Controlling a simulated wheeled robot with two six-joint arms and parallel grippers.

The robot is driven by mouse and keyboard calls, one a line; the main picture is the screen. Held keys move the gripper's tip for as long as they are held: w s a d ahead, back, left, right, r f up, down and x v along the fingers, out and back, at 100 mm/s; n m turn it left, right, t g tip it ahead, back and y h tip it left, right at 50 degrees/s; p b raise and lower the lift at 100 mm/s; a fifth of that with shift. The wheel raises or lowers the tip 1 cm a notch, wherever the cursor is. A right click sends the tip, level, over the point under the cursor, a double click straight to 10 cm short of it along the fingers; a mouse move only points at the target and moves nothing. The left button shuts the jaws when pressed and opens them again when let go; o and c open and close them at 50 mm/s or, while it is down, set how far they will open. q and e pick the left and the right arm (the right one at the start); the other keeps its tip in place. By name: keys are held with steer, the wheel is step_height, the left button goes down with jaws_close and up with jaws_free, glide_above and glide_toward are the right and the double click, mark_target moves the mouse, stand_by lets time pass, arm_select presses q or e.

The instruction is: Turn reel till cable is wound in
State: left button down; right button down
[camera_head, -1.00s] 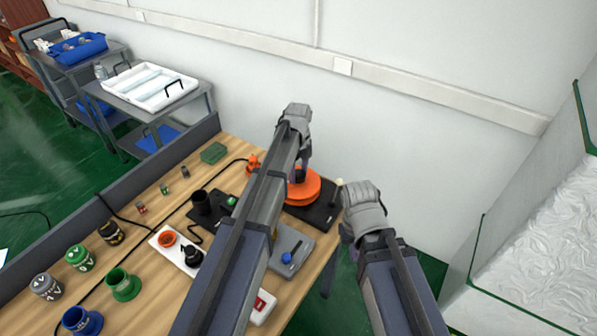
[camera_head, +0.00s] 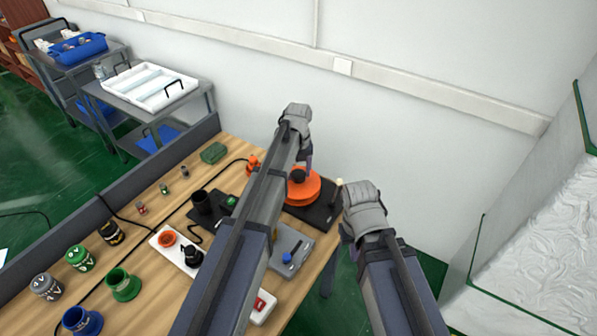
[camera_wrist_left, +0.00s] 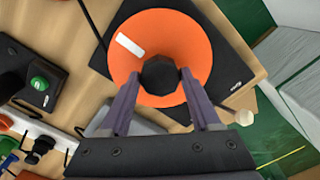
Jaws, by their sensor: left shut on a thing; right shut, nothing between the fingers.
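The orange reel (camera_head: 312,190) lies flat on a black base plate (camera_head: 325,213) at the table's far right corner. In the left wrist view the reel (camera_wrist_left: 190,50) shows a white label and a black centre knob (camera_wrist_left: 160,76). My left gripper (camera_wrist_left: 160,84) is shut on this knob, one finger on each side. In the head view it is above the reel (camera_head: 303,168), partly hidden by my arm. A black cable (camera_head: 222,166) runs over the table to a small orange piece (camera_head: 253,163). My right gripper (camera_head: 345,236) is shut and empty, right of the table, its tips hard to see.
Several jars and cups, among them a green cup (camera_head: 123,285), stand at the left. A white tray (camera_head: 166,246) and a grey block with a blue knob (camera_head: 300,246) lie nearer. A wall is close behind; a white box (camera_head: 540,240) is at the right.

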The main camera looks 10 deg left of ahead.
mark_target(298, 173)
stand_by(0.5)
arm_select(q)
steer(key=shift+c, duration=0.5)
jaws_free()
steer(key=shift+r, duration=0.15)
step_height(298, 173, up, 8)
steer(key=p, duration=0.8)
steer(key=shift+f, duration=0.2)
